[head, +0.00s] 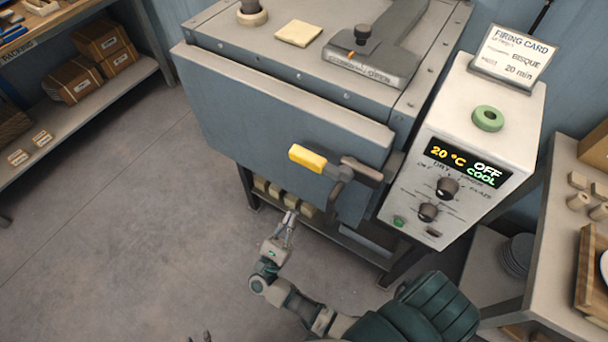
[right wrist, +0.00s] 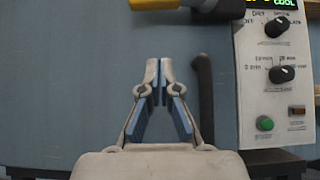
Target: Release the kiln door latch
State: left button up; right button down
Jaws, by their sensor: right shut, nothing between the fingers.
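The kiln door (head: 270,125) is a blue-grey panel on the kiln front and looks closed. The latch has a yellow grip (head: 307,158) on a dark lever, lying roughly level near the door's right edge. A brown-grey catch piece (head: 361,169) sits to its right. My right gripper (head: 291,214) is shut and empty, below and a little left of the yellow grip, apart from it. In the right wrist view, the yellow grip (right wrist: 154,4) is at the top edge, above my fingertips (right wrist: 159,64). Small tips at the head view's bottom edge may be my left gripper (head: 200,337).
A dark curved door handle (head: 337,190) hangs just below the latch; it also shows right of my fingers in the wrist view (right wrist: 206,98). The control box (head: 455,150) reads 20 °C, OFF, COOL. A shelf (head: 90,110) with boxes stands left. The floor in front is clear.

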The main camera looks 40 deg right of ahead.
jog(key=p, duration=0.3)
send_near(323, 161)
jog(key=w+d, duration=0.4)
jog(key=w, duration=0.1)
pick_arm(q)
jog(key=s+a+f+g+y, duration=0.1)
jog(key=s+a+f+g, duration=0.2)
jog(key=s, duration=0.6)
jog(key=shift+f+g+y, duration=0.25)
jog(key=shift+g+y, duration=0.05)
jog(key=shift+g, duration=1)
pick_arm(e)
jog(key=shift+s+a+r, duration=0.1)
jog(key=shift+a+r, duration=0.2)
jog(key=shift+r, duration=0.2)
pick_arm(q)
jog(key=shift+s, duration=0.1)
